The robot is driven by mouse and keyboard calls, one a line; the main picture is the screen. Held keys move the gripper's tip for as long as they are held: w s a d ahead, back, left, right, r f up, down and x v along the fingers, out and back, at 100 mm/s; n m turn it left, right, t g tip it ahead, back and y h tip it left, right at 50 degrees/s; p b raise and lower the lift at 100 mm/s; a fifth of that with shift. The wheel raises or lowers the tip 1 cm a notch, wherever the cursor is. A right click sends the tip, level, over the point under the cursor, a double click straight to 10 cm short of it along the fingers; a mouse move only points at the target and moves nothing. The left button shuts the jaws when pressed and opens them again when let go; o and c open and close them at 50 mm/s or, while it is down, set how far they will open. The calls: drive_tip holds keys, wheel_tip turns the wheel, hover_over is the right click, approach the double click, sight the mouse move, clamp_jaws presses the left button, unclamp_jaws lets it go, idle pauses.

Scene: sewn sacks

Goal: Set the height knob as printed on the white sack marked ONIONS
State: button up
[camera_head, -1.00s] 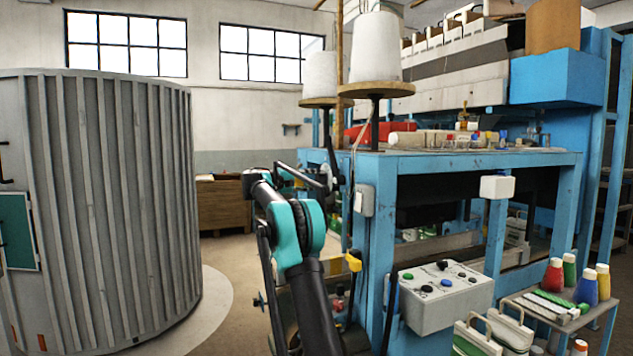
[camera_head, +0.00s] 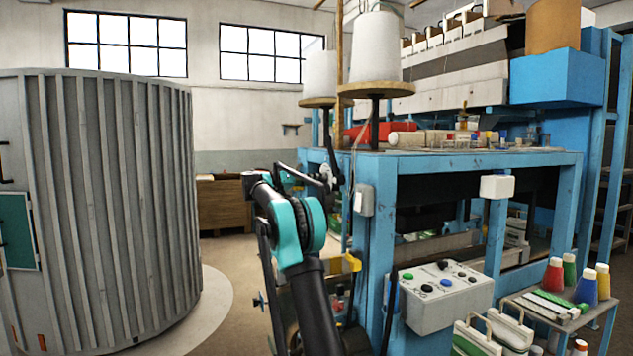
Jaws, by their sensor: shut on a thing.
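My teal and black arm rises from the bottom centre in the head view. Its end reaches right to the blue machine's left corner, where my gripper (camera_head: 322,181) appears small and dark, shut on a small dark and pale part that seems to be the knob (camera_head: 331,174). The knob's marks and setting are too small to read. A yellow piece (camera_head: 346,263) shows below, just right of my arm. I see no ONIONS print, and cannot tell whether the marked sack is in view.
A grey control box (camera_head: 440,297) with several buttons juts out at the machine's front. A large ribbed grey cylinder (camera_head: 95,200) fills the left. Open floor (camera_head: 232,262) lies between.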

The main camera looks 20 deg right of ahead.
drive_tip(key=shift+f+m, duration=0.15)
drive_tip(key=shift+m, duration=0.55)
drive_tip(key=o, duration=1.2)
drive_tip(key=shift+c, duration=0.2)
drive_tip(key=shift+a, duration=0.1)
drive_tip(key=a, duration=1.2)
drive_tip(key=shift+s, duration=0.35)
